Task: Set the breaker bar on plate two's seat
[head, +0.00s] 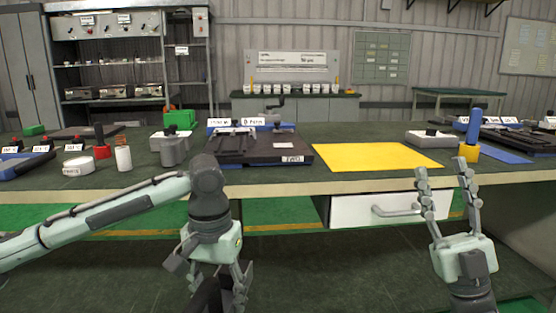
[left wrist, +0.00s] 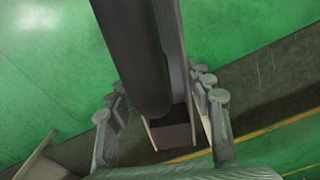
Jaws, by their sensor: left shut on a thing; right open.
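Plate two (head: 262,157), a dark flat plate labelled "TWO", lies on the workbench left of the yellow mat. Small fittings and a crank-like part show on or behind it; I cannot tell which is the seat. My left gripper (head: 210,288) is below and in front of the bench edge, shut on a long dark bar (head: 207,299), seemingly the breaker bar. My right gripper (head: 451,178) is open and empty, fingers up, in front of the drawer.
The workbench has a pale front edge (head: 290,188) and a white drawer (head: 350,212) below. The yellow mat (head: 375,158) is bare. A grey block (head: 173,150), white bottle (head: 123,158) and red-based part (head: 101,146) stand left; a blue-topped yellow part (head: 470,140) stands right.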

